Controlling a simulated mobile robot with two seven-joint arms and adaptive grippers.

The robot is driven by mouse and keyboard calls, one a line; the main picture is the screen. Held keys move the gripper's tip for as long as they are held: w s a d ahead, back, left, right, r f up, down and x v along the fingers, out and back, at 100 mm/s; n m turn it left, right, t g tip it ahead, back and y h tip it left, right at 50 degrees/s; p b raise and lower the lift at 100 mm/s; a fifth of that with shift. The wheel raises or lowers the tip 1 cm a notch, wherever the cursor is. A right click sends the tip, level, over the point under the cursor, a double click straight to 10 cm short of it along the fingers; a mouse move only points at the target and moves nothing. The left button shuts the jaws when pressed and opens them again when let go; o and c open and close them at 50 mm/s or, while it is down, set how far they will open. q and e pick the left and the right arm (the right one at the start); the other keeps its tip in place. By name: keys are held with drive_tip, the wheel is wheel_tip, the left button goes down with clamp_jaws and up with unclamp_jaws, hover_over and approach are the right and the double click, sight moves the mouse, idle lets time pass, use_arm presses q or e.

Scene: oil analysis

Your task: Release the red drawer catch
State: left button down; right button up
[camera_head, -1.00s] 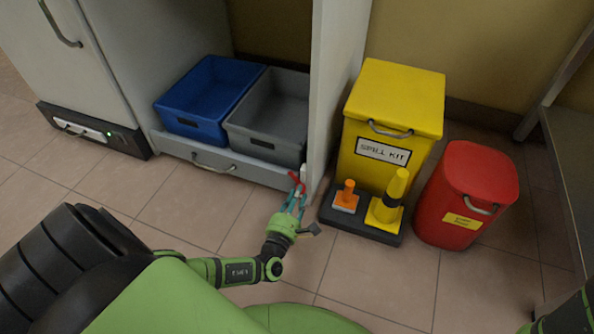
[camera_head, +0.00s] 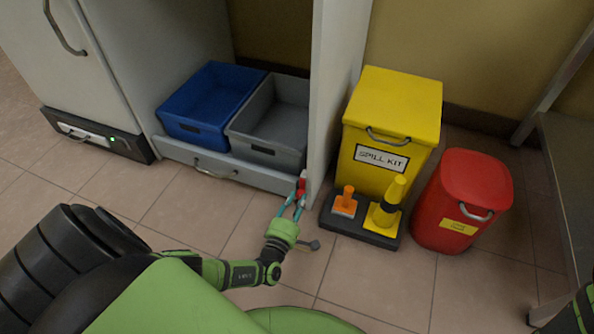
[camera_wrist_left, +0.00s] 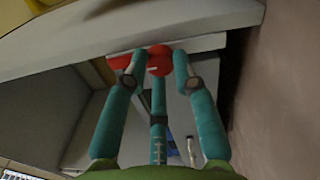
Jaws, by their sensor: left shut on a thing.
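The red drawer catch (camera_head: 301,187) sits at the right end of the low grey drawer front (camera_head: 240,172), beside the white upright panel. My left gripper (camera_head: 299,198) is at the catch, its teal fingers shut on it. In the left wrist view the red catch (camera_wrist_left: 155,60) shows between the fingertips of the left gripper (camera_wrist_left: 157,72), partly hidden by them. The drawer front lies flush below the bins, with a metal handle (camera_head: 216,170) left of the catch. My right gripper is not clearly seen; only a bit of green and black arm shows at the lower right edge.
A blue bin (camera_head: 205,105) and a grey bin (camera_head: 271,125) stand above the drawer. Right of the panel are a yellow spill kit box (camera_head: 392,115), a black tray (camera_head: 361,228) with orange and yellow items, and a red bin (camera_head: 463,200). Floor in front is open.

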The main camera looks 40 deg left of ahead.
use_arm(q)
drive_tip(key=shift+a, duration=0.4)
drive_tip(key=c, duration=1)
unclamp_jaws()
drive_tip(key=shift+d, duration=0.1)
drive_tip(key=shift+d, duration=0.1)
drive_tip(key=shift+r, duration=0.15)
wheel_tip(320, 180, up, 10)
